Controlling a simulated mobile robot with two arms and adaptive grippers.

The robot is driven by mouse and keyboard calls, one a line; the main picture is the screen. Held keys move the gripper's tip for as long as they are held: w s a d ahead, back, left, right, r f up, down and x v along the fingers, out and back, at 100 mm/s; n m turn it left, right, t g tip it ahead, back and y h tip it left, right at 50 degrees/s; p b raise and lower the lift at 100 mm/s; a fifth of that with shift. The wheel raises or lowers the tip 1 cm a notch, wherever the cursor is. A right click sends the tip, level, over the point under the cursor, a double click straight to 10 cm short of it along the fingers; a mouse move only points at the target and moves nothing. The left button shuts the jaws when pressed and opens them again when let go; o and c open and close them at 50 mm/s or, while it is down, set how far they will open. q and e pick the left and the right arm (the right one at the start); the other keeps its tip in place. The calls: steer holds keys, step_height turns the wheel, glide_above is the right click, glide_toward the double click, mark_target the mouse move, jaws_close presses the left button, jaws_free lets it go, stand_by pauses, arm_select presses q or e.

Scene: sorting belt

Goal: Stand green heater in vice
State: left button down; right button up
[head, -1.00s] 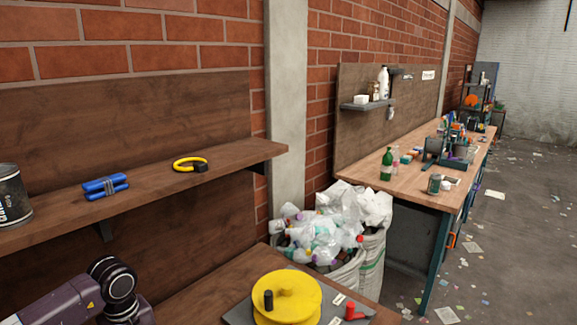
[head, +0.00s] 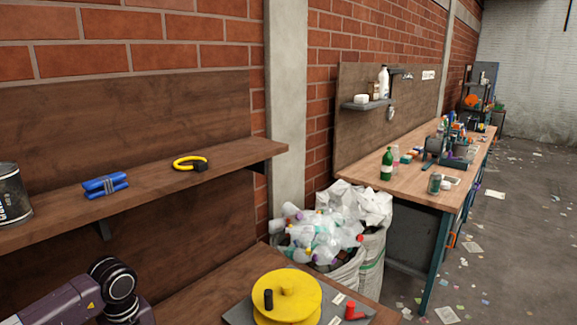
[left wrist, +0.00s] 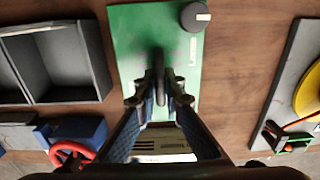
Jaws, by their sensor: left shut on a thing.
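The green heater (left wrist: 142,38) shows in the left wrist view as a green panel with a dark round knob (left wrist: 195,16) and a dark bar-like handle on it. My left gripper (left wrist: 159,98) is shut on that handle. The fingers hide part of the heater, and I cannot tell whether it rests on the bench. A blue thing with a red ring-shaped handle (left wrist: 76,151), probably the vice, is at the lower left of that view, partly cut off by my gripper. Neither the heater nor the vice shows in the head view. My right gripper is not in view.
A grey open bin (left wrist: 62,62) stands left of the heater. A yellow reel (head: 287,292) on a grey plate is to the right. Bare wooden bench shows between heater and reel.

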arm_select(q)
steer(key=shift+w+r+p, duration=0.1)
steer(key=shift+r+p, duration=0.5)
steer(key=shift+r, duration=0.3)
steer(key=shift+r+p, duration=2.75)
steer(key=shift+r, duration=1.35)
step_height(320, 180, up, 10)
steer(key=p, duration=0.6)
steer(key=shift+f, duration=0.2)
